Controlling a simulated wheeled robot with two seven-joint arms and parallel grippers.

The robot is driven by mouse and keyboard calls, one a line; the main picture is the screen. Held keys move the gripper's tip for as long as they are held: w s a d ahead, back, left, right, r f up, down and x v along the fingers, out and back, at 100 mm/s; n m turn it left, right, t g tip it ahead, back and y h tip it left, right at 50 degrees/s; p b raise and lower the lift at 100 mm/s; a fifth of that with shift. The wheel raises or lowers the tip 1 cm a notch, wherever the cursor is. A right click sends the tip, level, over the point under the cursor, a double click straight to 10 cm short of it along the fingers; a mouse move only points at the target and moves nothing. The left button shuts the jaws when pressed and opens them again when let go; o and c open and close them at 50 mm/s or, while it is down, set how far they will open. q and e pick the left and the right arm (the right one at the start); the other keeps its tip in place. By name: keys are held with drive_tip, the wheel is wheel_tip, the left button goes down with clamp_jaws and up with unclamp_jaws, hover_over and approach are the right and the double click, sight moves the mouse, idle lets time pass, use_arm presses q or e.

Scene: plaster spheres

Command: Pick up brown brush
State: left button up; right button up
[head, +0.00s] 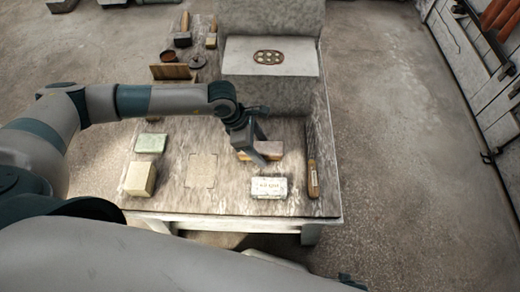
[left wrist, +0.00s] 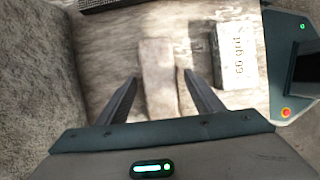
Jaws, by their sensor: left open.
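A brownish oblong block (head: 272,147), which may be the brown brush, lies on the worktable beneath my left gripper (head: 254,153). The gripper and forearm hide part of it. In the left wrist view the block (left wrist: 157,62) shows ahead of my gripper (left wrist: 160,78), its near end between the two fingertips. The fingers are spread apart, with nothing clamped between them. I cannot tell whether they touch the block. My right gripper is not in view.
A white labelled box (head: 269,188) lies nearer the front edge, and a long wooden-handled tool (head: 312,178) lies at the right. A green block (head: 151,143) and a cream block (head: 140,179) sit left. A grey stone block (head: 270,57) stands behind.

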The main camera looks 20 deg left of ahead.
sight(265, 147)
use_arm(q)
drive_tip(key=c, duration=1.2)
drive_tip(key=shift+r, duration=0.15)
